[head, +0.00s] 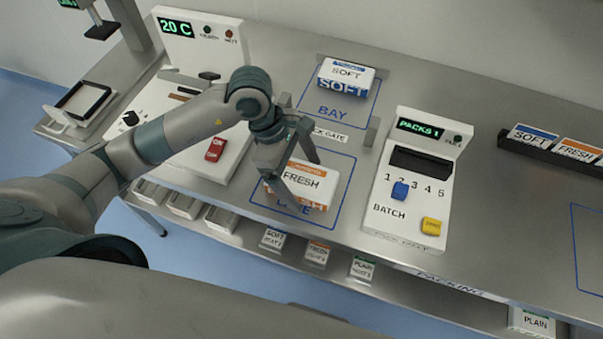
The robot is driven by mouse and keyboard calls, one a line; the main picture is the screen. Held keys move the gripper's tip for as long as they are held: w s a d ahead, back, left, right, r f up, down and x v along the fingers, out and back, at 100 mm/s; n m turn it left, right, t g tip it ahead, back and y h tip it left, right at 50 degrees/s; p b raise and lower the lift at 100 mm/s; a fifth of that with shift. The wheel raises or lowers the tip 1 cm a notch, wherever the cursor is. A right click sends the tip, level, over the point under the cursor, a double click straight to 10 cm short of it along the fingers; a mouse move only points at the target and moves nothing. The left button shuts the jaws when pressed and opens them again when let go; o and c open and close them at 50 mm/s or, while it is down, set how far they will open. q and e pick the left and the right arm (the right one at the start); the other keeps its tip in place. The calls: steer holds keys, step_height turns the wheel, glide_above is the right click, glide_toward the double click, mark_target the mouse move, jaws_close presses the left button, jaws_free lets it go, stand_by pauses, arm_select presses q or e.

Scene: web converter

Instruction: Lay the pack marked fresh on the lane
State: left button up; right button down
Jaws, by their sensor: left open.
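The white pack marked FRESH (312,183), with orange bands, sits inside the blue-outlined lane area (262,196) on the steel table. The lane's lettering is partly hidden by the pack. My left gripper (297,176) is open just above the pack, with its fingers at the pack's far and near left sides. I cannot tell whether the fingers touch it. My right gripper is not in view.
A white and blue SOFT pack (344,74) stands in the bay behind (332,112). A batch panel (408,215) stands right of the lane, and a control panel (192,50) stands to the left. A dark rack (540,152) holds SOFT and FRESH cards at right.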

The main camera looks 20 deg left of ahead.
arm_select(q)
steer(key=shift+r, duration=0.15)
steer(key=shift+a+r, duration=0.25)
steer(key=shift+r, duration=0.2)
steer(key=b+v, duration=0.3)
steer(key=v, duration=0.8)
steer(key=shift+b, duration=0.3)
steer(key=shift+d, duration=0.1)
